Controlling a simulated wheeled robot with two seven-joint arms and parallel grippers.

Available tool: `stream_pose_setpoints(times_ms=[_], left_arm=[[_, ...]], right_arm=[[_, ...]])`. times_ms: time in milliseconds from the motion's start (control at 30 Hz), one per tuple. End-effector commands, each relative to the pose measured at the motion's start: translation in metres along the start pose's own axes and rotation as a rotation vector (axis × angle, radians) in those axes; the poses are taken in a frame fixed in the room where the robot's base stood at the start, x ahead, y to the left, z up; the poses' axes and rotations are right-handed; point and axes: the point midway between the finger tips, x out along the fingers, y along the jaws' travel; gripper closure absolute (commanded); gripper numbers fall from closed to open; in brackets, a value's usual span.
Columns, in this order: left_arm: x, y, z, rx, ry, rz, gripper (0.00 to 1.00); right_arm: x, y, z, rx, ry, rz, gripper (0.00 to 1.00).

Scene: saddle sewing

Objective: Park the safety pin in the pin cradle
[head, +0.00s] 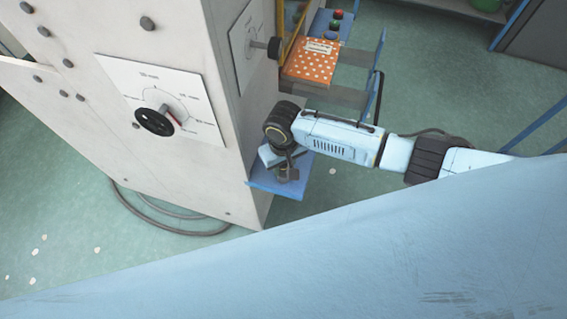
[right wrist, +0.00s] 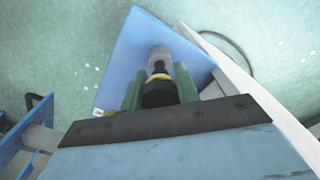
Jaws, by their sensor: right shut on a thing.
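My right gripper (head: 286,170) is at the blue shelf (head: 262,187) on the lower side of the pale machine. In the right wrist view its two green fingers (right wrist: 158,90) are shut on a black piece with a yellow band, which I take to be the safety pin (right wrist: 158,94). A grey cylindrical part (right wrist: 160,58) lies in line with the pin's far end, against the blue shelf (right wrist: 135,45). I cannot tell whether that part is the pin cradle or part of the pin, nor whether the pin is seated. My left gripper is not in view.
The pale machine (head: 215,120) stands close beside my right gripper, with a dial panel (head: 185,90) on its front. An orange dotted box (head: 308,62) and coloured buttons (head: 334,25) are behind my right arm. A cable (head: 160,222) lies on the green floor.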

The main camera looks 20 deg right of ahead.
Motion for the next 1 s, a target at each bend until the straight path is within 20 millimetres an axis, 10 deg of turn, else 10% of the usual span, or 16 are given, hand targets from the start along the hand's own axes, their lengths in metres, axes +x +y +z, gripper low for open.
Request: stream_pose_setpoints(times_ms=[933,967,1000], left_arm=[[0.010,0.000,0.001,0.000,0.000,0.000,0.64],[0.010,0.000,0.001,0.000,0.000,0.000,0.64],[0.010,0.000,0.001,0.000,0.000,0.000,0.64]], right_arm=[[0.018,0.000,0.000,0.000,0.000,0.001,0.96],[0.018,0.000,0.000,0.000,-0.001,0.001,0.68],[0.018,0.000,0.000,0.000,-0.001,0.001,0.62]])
